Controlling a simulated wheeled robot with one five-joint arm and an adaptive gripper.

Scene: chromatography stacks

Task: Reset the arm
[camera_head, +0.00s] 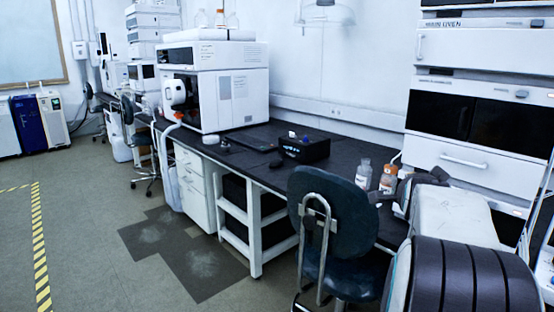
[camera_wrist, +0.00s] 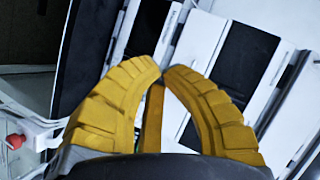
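My gripper (camera_wrist: 163,72) shows in the wrist view with yellow ribbed fingers. Its two curved fingertips come together at the middle, and I see nothing held between them. A third yellow strip shows behind, between the two fingers. In the head view my arm (camera_head: 455,216) fills the lower right, with a white link and a black ribbed part. It lies in front of the right end of the bench. The yellow fingers cannot be made out in that view.
A black bench (camera_head: 262,172) runs along the wall, with a black box (camera_head: 304,150) and bottles (camera_head: 363,173) on it. A dark chair (camera_head: 333,225) stands close to my arm. White instrument stacks (camera_head: 470,110) rise at the right. Open floor (camera_head: 90,220) lies at the left.

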